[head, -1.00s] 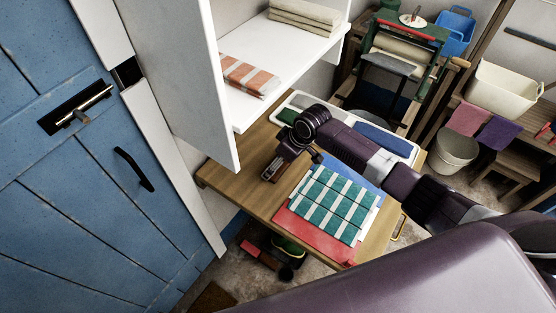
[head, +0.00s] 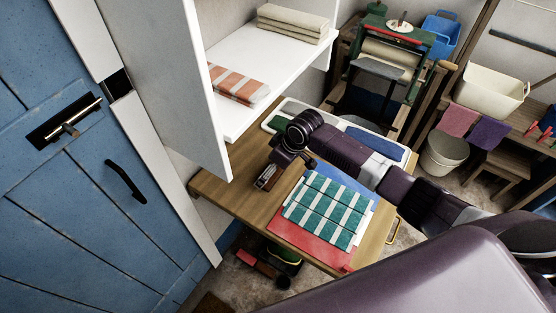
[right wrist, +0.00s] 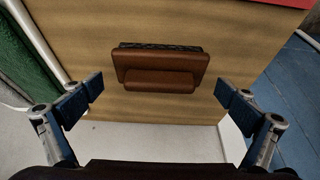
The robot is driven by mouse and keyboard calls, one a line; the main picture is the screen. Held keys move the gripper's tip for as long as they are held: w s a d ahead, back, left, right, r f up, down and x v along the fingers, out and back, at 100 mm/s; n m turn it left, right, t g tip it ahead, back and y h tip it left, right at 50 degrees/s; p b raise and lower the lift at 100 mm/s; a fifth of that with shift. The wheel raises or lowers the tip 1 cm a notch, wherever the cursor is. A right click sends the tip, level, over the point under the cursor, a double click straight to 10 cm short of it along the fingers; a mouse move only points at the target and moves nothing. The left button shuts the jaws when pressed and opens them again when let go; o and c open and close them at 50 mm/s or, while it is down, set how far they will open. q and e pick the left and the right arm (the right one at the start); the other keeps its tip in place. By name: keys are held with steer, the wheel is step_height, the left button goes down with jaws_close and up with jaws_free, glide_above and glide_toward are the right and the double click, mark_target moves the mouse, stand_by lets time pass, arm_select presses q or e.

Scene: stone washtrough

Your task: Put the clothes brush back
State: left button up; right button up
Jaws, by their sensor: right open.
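The clothes brush (right wrist: 160,72) is a brown wooden block with a raised grip and a strip of dark bristles along its far side in the right wrist view. It lies on the wooden table top (right wrist: 220,95). My right gripper (right wrist: 168,95) is open, with its blue-padded fingertips wide apart to either side of the brush and not touching it. In the head view my right gripper (head: 266,182) hangs over the table's left part, beside the white cabinet. My left gripper is not in view.
On the table (head: 225,190), a teal-and-white checked cloth (head: 328,208) lies over red and blue sheets. A white tray (head: 290,103) with green and blue cloths stands behind. The white cabinet (head: 205,120) with folded towels rises close to the gripper.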

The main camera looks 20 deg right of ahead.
steer(key=b+v, duration=0.1)
steer(key=v, duration=1)
